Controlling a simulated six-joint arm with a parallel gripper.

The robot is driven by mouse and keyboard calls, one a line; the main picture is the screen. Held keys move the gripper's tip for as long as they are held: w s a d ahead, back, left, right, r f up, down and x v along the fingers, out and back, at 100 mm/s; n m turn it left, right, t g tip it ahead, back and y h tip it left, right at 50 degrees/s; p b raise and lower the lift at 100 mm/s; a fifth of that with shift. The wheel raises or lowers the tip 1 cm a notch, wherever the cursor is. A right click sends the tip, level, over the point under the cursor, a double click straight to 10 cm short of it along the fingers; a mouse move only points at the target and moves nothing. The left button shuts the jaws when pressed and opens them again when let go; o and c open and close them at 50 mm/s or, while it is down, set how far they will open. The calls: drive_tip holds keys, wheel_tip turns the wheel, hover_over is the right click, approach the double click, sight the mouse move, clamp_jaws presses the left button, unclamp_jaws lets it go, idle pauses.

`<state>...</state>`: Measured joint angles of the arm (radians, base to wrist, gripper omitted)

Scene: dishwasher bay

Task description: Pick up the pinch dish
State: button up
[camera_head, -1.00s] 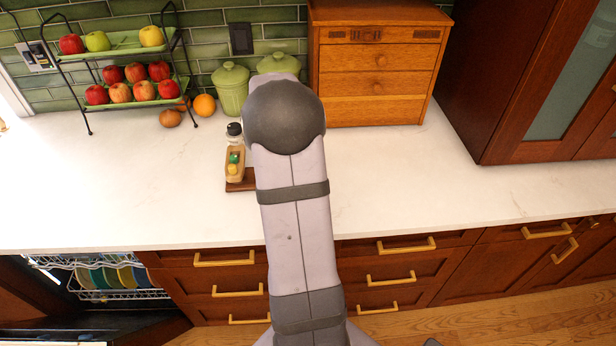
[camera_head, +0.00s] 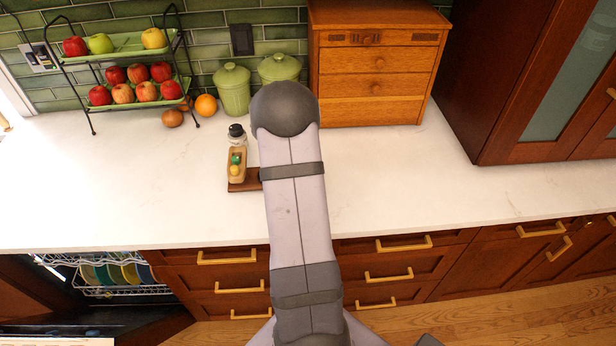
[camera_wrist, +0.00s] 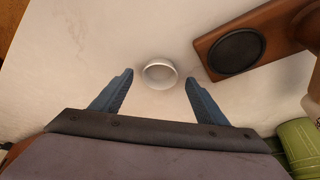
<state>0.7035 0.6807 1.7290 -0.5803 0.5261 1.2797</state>
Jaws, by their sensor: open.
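The pinch dish (camera_wrist: 160,75) is a small round white dish on the pale countertop in the wrist view. It lies just beyond and between the two blue fingertips of my gripper (camera_wrist: 159,82). The fingers are spread wide with nothing between them, and the dish is apart from both. In the head view, my arm hides the dish and the gripper.
A wooden board (camera_wrist: 207,46) with a dark round inset is close to the right finger. Green canisters (camera_head: 232,90) stand by the wall, left of a wooden drawer box (camera_head: 375,75). A fruit rack (camera_head: 125,75) is at the back left. The counter (camera_head: 420,185) is clear at right.

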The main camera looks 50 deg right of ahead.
drive_tip(key=shift+x, duration=0.85)
drive_tip(key=shift+c, duration=0.6)
drive_tip(key=c, duration=1)
drive_tip(key=shift+r, duration=0.1)
wheel_tip(320, 180, up, 10)
drive_tip(key=b, duration=0.3)
drive_tip(key=w+a+f+n+t+p, duration=0.1)
drive_tip(key=w+a+n+p, duration=0.3)
drive_tip(key=w, duration=0.5)
drive_tip(key=a, duration=0.2)
drive_tip(key=shift+a+f+n+t+y+p, duration=0.3)
drive_tip(key=shift+a, duration=0.05)
